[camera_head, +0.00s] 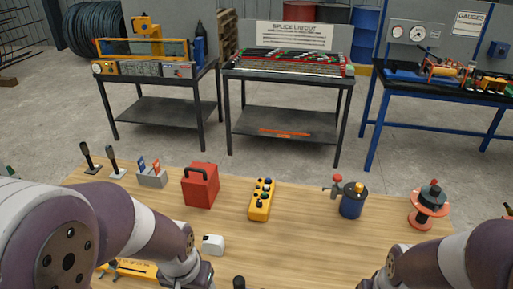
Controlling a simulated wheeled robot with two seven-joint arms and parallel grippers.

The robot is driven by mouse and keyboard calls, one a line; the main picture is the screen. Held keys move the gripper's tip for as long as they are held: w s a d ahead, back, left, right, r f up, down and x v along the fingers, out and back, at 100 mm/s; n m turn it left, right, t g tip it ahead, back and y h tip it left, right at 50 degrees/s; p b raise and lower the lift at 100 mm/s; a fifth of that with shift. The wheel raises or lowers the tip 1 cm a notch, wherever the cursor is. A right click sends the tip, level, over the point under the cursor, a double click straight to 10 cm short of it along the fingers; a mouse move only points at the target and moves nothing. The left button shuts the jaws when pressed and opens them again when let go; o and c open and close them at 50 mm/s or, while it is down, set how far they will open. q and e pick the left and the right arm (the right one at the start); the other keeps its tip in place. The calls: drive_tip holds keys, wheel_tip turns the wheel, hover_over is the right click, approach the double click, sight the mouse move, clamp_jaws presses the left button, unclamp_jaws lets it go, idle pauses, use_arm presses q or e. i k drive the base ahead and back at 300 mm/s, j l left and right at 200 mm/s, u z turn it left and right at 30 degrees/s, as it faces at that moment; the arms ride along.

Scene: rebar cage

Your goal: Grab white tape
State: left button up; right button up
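A small white item (213,244), which looks like the white tape, sits on the wooden table (310,240) just right of my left wrist. It is small in view, and its exact shape is hard to make out. My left gripper (203,274) is at the bottom edge, close in front of the white item, with a gap visible between them. Its fingers are not clearly visible. My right gripper (366,284) is barely in view at the bottom edge, far to the right of the white item. Its fingers are cut off.
A red box (200,185), yellow control pendant (262,199), blue canister (353,200) and orange reel (429,207) stand along the table's back. A yellow tool (133,269) lies partly behind my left arm. A black object (239,282) is at the front edge. The middle is clear.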

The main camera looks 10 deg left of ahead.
sight(213, 245)
drive_tip(key=i+j+z, duration=0.15)
drive_tip(key=j+z, duration=0.15)
drive_tip(key=i+j+z, duration=0.1)
drive_tip(key=j+z, duration=0.15)
drive_tip(key=j, duration=0.15)
drive_tip(key=i+j+z, duration=0.1)
drive_tip(key=j+z, duration=0.5)
drive_tip(key=j, duration=0.15)
